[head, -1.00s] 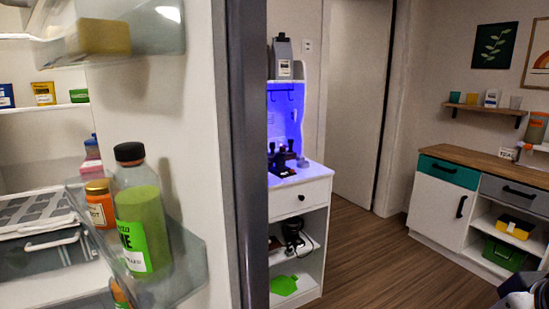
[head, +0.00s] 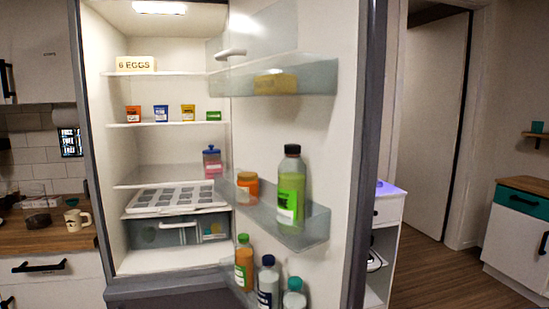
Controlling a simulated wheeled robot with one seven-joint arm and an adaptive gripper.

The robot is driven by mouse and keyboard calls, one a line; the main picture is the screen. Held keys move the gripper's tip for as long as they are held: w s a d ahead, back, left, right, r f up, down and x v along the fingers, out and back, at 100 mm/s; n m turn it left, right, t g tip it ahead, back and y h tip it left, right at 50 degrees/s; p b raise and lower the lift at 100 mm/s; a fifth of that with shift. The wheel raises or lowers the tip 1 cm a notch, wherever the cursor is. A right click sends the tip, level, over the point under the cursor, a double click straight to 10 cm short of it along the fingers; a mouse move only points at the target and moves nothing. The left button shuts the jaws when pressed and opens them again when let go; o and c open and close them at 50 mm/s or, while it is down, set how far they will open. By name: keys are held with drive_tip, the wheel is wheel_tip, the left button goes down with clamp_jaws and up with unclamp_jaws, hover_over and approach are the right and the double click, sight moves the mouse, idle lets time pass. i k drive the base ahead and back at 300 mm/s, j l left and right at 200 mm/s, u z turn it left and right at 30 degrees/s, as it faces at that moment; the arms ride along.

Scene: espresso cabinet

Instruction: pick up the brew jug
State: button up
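I cannot make out the brew jug for certain. My gripper is not in view.
The open fridge door (head: 340,130) stands close in front, with bottles such as a green one (head: 291,190) in its racks. A wooden counter (head: 45,238) with a mug (head: 77,220) is at left. Free floor (head: 430,275) shows at right.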

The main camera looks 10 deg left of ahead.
sight(34, 202)
drive_tip(key=i+l+u, duration=0.1)
drive_tip(key=u, duration=1.85)
drive_tip(key=l, duration=0.6)
drive_tip(key=k+l+u, duration=0.1)
drive_tip(key=l, duration=1.1)
drive_tip(key=k+l, duration=0.15)
drive_tip(key=l, duration=0.5)
drive_tip(key=l+u, duration=0.1)
drive_tip(key=l, duration=0.5)
